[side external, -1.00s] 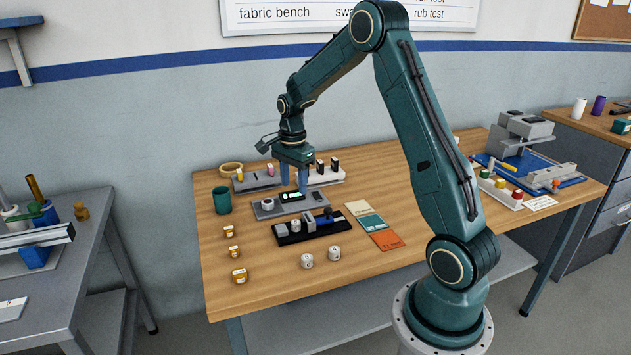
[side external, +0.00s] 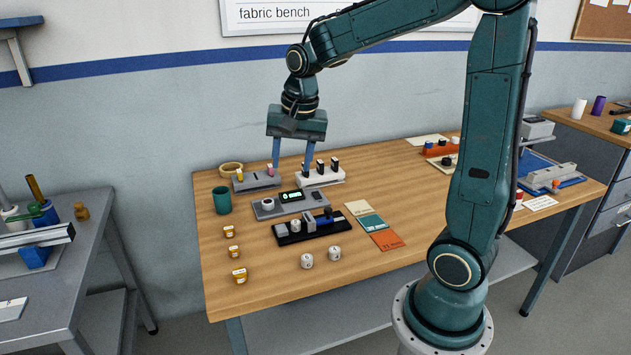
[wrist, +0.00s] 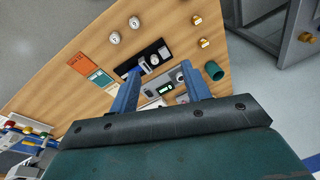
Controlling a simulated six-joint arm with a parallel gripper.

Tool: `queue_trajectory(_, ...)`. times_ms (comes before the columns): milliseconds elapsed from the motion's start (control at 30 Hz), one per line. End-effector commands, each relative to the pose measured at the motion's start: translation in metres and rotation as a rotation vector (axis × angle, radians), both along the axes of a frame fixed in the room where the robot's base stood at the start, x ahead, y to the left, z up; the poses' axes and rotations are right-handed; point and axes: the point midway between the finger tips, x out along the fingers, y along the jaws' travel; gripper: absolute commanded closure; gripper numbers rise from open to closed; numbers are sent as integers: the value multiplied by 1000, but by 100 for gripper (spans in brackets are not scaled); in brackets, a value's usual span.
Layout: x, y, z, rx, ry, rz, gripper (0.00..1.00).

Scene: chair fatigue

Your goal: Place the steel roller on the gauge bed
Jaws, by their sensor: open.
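My gripper (side external: 292,167) is open and empty, raised above the back of the bench; its two blue fingers also show in the wrist view (wrist: 160,93). The grey gauge (side external: 291,206) with a lit green display lies below and in front of it. A pale round piece (side external: 268,204) sits at the gauge's left end. In front is a black tray (side external: 312,236) with a grey block, a short upright metal cylinder (side external: 296,226), another grey part and a blue part. I cannot tell for certain which of these round pieces is the steel roller.
A grey holder (side external: 256,183) and a white rack (side external: 321,178) with black-topped pieces stand behind the gauge. A green cup (side external: 222,200) is at left. Several small amber jars (side external: 239,276), two pale cylinders (side external: 307,261) and coloured cards (side external: 371,222) lie around. The front right wood is clear.

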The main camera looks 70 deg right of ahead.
Motion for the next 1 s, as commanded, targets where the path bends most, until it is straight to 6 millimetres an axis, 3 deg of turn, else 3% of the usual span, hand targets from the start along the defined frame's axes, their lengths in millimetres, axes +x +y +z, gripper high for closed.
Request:
queue_trajectory(200, -38, 35, 26, -62, -58, 254, 52)
queue_trajectory(433, -80, 65, 40, -134, -115, 514, 52)
queue_trajectory(800, -145, 97, 41, -265, -204, 904, 52)
queue_trajectory(1000, -162, 104, 37, -308, -229, 1017, 52)
